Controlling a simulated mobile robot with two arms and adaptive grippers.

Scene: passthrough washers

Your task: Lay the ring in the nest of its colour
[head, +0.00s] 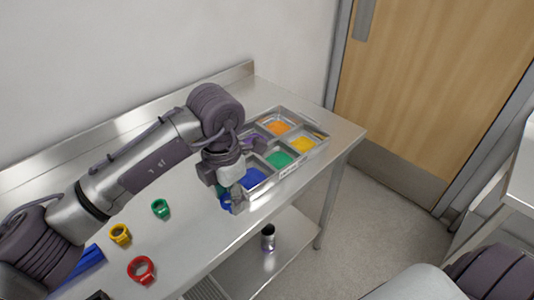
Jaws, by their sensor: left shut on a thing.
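My left gripper (229,204) is shut on a blue ring (226,202), which the fingers partly hide. It is over the steel table, just to the left of the tray's blue nest (252,178). The divided metal tray (292,174) has nests with coloured floors: orange (278,127), yellow (303,145), green (279,160) and blue. A purple patch (257,141) shows partly behind my arm. My right gripper is not in view.
A green ring (160,208), a yellow ring (120,233) and a red ring (142,269) lie on the table (190,232). A blue object (88,260) is partly hidden at lower left. A dark cylinder (268,237) stands on the lower shelf.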

